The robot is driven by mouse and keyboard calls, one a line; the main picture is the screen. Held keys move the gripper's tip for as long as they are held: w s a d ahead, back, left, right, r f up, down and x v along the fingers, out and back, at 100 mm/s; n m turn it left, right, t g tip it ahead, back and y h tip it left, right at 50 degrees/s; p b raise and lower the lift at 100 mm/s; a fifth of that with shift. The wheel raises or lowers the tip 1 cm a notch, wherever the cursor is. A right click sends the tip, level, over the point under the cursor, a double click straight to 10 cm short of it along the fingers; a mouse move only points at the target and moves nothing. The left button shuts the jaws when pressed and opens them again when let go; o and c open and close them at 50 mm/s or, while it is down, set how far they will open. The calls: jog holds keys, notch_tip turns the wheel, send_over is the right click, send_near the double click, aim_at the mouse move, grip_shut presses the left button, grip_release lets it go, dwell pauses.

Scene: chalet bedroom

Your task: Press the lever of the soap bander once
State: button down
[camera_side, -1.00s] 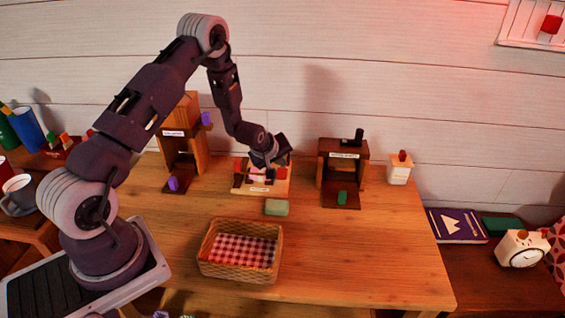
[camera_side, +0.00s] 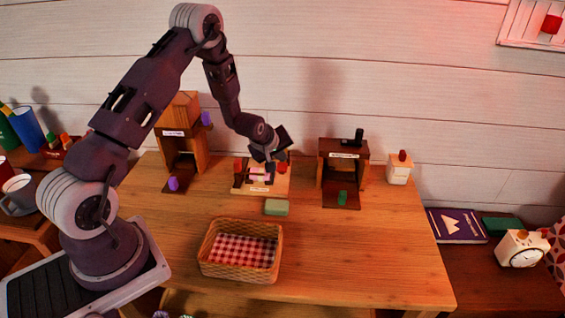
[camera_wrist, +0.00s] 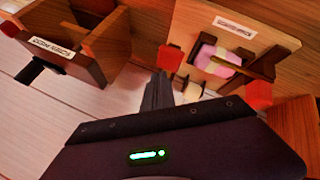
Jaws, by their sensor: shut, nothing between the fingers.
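A low wooden board device (camera_side: 248,190) stands mid-table, with a pink-and-white bar (camera_wrist: 215,62), dark bars and red end pieces; it appears to be the soap bander, but its label is too small to read. A red piece (camera_side: 281,167) at its right side, also in the wrist view (camera_wrist: 258,95), sits by a dark bar that may be the lever. My gripper (camera_side: 272,160) is over the back of this device, shut and empty. In the wrist view its fingers (camera_wrist: 160,92) point beside the device's red pieces; contact cannot be told.
A tall wooden machine (camera_side: 188,110) stands left, a boxy one with a black handle (camera_side: 343,150) right. A green bar (camera_side: 276,207) and a checked-cloth basket (camera_side: 240,278) lie in front. A white dispenser (camera_side: 399,172) stands far right. The table's front right is clear.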

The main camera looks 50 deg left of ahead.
jog(key=shift+w+r, duration=0.1)
jog(key=shift+r, duration=0.45)
jog(key=shift+a, duration=0.1)
jog(key=shift+w+a+r, duration=0.1)
jog(key=shift+r, duration=1.2)
jog(key=shift+w+a+r, duration=0.1)
jog(key=shift+r, duration=1.15)
jog(key=s+d+r+m+h, duration=0.1)
jog(key=s+d+r+m, duration=0.2)
jog(key=s+d+r, duration=0.45)
jog(key=s+d+r+m+h, duration=0.1)
jog(key=s+d+r+m, duration=0.2)
jog(key=r, duration=0.7)
jog(key=s+d+r+m, duration=0.1)
jog(key=s+d+m, duration=0.1)
jog(key=s, duration=0.6)
jog(key=s+d+r+m+g, duration=0.1)
jog(key=s+d+m, duration=0.2)
jog(key=s, duration=0.6)
jog(key=s+d+r+m+h, duration=0.1)
jog(key=s+d+r+m, duration=0.1)
jog(key=s+d, duration=0.3)
jog(key=s+m, duration=0.1)
jog(key=s, duration=0.2)
jog(key=shift+s+d+g, duration=0.2)
jog(key=shift+g, duration=0.2)
